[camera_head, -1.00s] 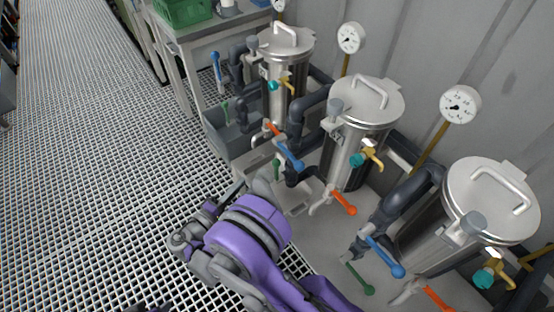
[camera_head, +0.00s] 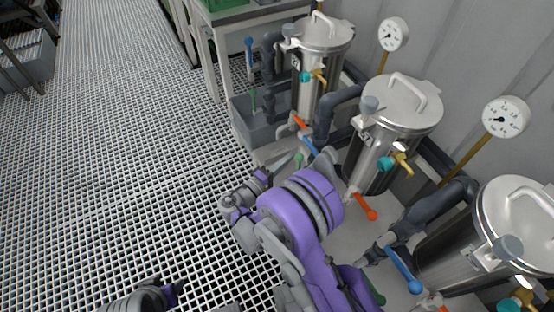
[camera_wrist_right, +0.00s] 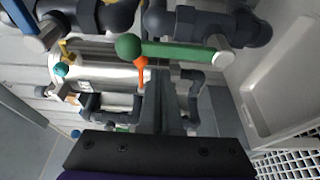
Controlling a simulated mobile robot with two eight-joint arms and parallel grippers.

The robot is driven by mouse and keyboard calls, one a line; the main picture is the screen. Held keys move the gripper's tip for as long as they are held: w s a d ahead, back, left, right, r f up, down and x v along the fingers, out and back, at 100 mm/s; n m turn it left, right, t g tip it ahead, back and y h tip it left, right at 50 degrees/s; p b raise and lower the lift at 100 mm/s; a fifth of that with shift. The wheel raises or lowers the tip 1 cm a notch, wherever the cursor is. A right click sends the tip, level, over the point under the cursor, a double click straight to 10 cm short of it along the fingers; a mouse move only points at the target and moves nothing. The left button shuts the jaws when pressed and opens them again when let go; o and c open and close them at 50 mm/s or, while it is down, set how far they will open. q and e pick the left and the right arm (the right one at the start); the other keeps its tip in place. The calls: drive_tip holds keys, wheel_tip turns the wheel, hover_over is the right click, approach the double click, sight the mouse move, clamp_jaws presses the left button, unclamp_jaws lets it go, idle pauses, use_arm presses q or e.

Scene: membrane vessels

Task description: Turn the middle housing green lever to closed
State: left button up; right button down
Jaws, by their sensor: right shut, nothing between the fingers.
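The middle housing (camera_head: 392,112) is a steel vessel with a lid handle and a gauge. Its green lever (camera_head: 300,159) shows as a small green end beside my right gripper (camera_head: 290,161), below a blue lever (camera_head: 309,146). In the right wrist view the green lever (camera_wrist_right: 185,52) lies across the top, round knob (camera_wrist_right: 128,46) at its left end. My right gripper's fingers (camera_wrist_right: 159,75) are shut and empty, tips just below the lever near the knob; I cannot tell if they touch. Part of my left arm shows at the bottom left; its jaws (camera_head: 160,295) are unclear.
An orange lever (camera_head: 365,206) is at the middle housing's base; it also shows behind my fingers in the wrist view (camera_wrist_right: 141,70). The left housing (camera_head: 320,65) and right housing (camera_head: 500,235) flank it. A grey bin (camera_head: 252,118) stands behind. The grating floor (camera_head: 120,170) is clear.

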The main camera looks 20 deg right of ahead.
use_arm(q)
drive_tip(key=shift+f, duration=0.15)
use_arm(e)
drive_tip(key=shift+s+d, duration=0.1)
drive_tip(key=shift+s, duration=0.7)
